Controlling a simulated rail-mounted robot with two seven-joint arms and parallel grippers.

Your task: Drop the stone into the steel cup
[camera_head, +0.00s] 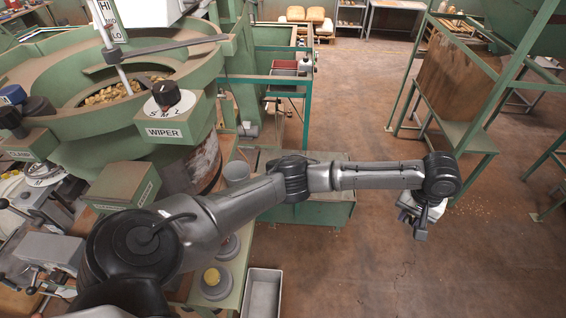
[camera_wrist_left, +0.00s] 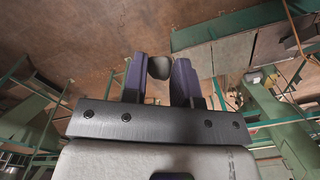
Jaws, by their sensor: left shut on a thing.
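My left gripper (camera_head: 418,224) hangs over the open floor at the right, at the end of the outstretched arm. In the left wrist view my left gripper (camera_wrist_left: 160,80) is shut on the stone (camera_wrist_left: 159,67), a dark grey rounded lump between the fingertips. The stone cannot be made out in the head view. A grey cup (camera_head: 236,171), which looks like the steel cup, stands by the green machine, just behind my left arm and far to the left of the gripper. Its inside is too small to tell. My right gripper is not in view.
A grey metal tray (camera_head: 262,292) and round weights (camera_head: 215,283) are at the bottom. A green frame with a brown panel (camera_head: 450,95) stands at the right. The brown floor (camera_head: 350,90) between is mostly clear.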

